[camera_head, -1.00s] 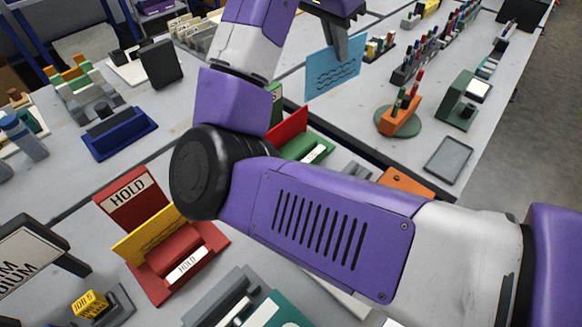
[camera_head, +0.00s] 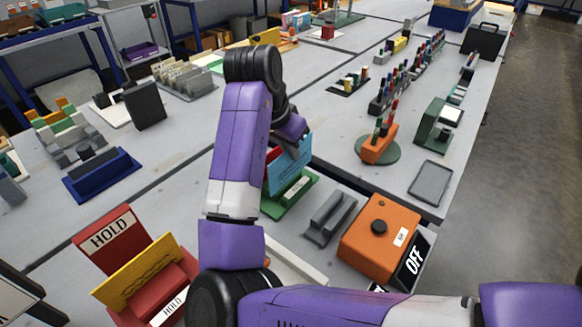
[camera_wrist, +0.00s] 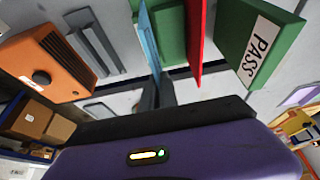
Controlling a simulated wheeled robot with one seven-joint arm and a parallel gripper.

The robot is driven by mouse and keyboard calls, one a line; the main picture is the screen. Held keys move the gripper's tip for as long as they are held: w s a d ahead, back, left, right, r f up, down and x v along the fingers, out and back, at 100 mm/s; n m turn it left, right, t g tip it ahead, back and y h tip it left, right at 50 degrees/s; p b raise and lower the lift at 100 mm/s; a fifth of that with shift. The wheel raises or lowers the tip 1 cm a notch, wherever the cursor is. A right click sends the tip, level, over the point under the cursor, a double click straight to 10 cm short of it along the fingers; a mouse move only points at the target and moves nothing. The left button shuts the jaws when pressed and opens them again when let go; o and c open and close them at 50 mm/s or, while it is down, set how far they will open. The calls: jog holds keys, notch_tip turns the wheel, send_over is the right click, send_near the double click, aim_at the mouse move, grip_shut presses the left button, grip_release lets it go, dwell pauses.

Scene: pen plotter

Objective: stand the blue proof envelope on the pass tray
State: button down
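The blue proof envelope (camera_head: 284,168) is upright in my gripper (camera_head: 298,146), at the green pass tray (camera_head: 299,200). The wrist view shows the envelope (camera_wrist: 150,42) edge-on between the fingers (camera_wrist: 156,94), which are shut on its edge. The tray's green base (camera_wrist: 171,38) lies beneath it. A red panel (camera_wrist: 196,38) stands between the envelope and the tray's green back plate, marked PASS (camera_wrist: 258,42). The envelope's lower edge is at the tray, but I cannot tell whether it touches the base. My arm hides part of the tray in the head view.
A red HOLD tray (camera_head: 112,238) with a yellow envelope (camera_head: 140,272) stands at the lower left. A grey holder (camera_head: 330,217) and an orange box (camera_head: 380,238) stand right of the pass tray. A blue tray (camera_head: 103,178) is at the left. An orange pen stand (camera_head: 378,150) is behind.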

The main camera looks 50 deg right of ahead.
aim_at(295, 174)
jog(key=shift+f, duration=2.55)
jog(key=shift+f+b, duration=0.1)
jog(key=shift+b, duration=0.2)
jog(key=c, duration=1.6)
grip_release()
jog(key=shift+c, duration=0.2)
jog(key=p+v, duration=0.1)
jog(key=v, duration=1.1)
jog(key=shift+s, duration=0.1)
